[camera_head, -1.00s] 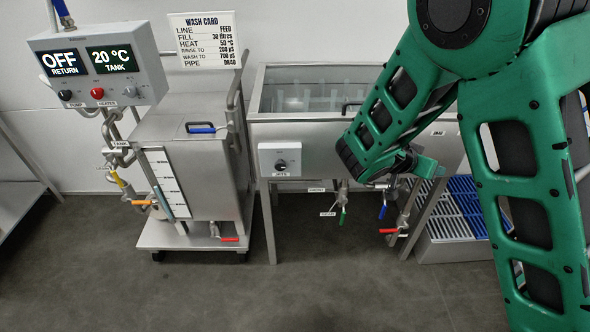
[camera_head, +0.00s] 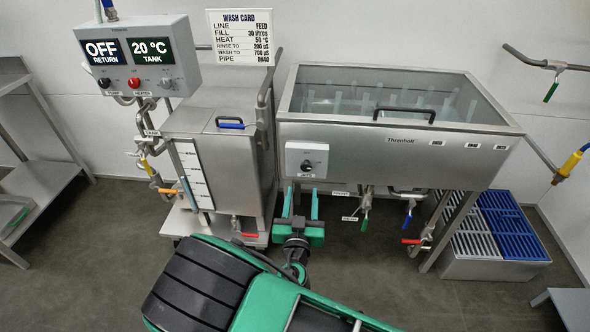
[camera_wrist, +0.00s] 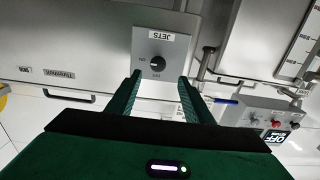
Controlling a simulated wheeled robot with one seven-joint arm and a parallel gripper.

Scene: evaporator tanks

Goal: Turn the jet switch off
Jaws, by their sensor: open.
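The jet switch is a black rotary knob (camera_head: 307,164) on a pale square box on the front of the steel wash tank (camera_head: 400,152). The knob's exact pointer setting is too small to tell. My gripper (camera_head: 301,200) is open and empty, just below the switch box in the head view. In the wrist view my gripper (camera_wrist: 158,80) has its two fingers spread either side of the knob, apparently apart from it.
A control box (camera_head: 135,58) reads OFF RETURN and 20 °C TANK. A wheeled steel tank (camera_head: 212,140) stands left of the switch. Handled valves (camera_head: 365,205) hang under the wash tank. A slatted blue and grey crate (camera_head: 490,268) stands right. Floor at left is clear.

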